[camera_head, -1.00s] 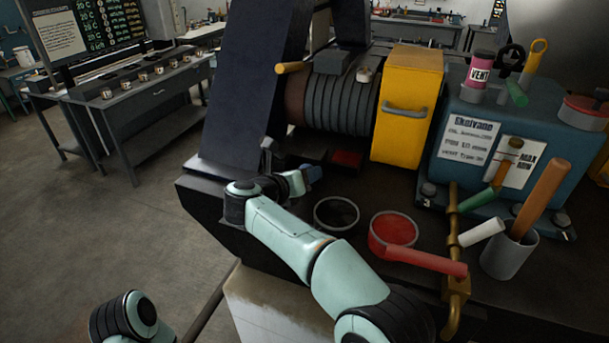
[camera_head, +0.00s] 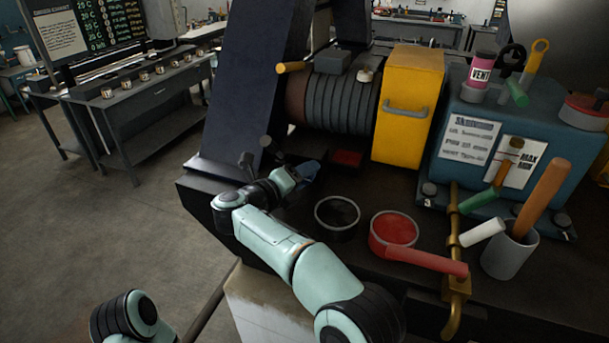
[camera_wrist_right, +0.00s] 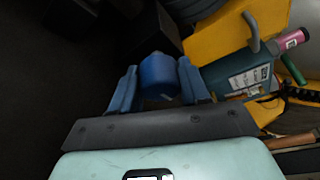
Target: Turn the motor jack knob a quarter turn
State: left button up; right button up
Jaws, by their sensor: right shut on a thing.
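In the right wrist view, a round blue knob (camera_wrist_right: 159,76) sits between the two blue fingers of my right gripper (camera_wrist_right: 158,85), which is shut on it. There the knob is too small and covered to make out apart from the blue fingers. My left gripper is not in view.
A black open dish (camera_head: 337,230), a red dish (camera_head: 370,238) and a brass pipe (camera_head: 453,240) stand right of my right arm. A yellow guard (camera_head: 409,75) and a blue pump (camera_head: 468,100) stand behind. The slanted dark panel (camera_head: 245,85) rises at left.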

jog(key=shift+r, duration=0.1)
dwell(0.3)
jog(key=o, duration=1)
jog(key=shift+w, duration=0.1)
jog(key=b+v, duration=0.2)
jog(key=v, duration=1)
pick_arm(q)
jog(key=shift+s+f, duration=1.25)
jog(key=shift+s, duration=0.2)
pick_arm(e)
jog(key=shift+s+a, duration=0.45)
jog(key=shift+s, duration=0.1)
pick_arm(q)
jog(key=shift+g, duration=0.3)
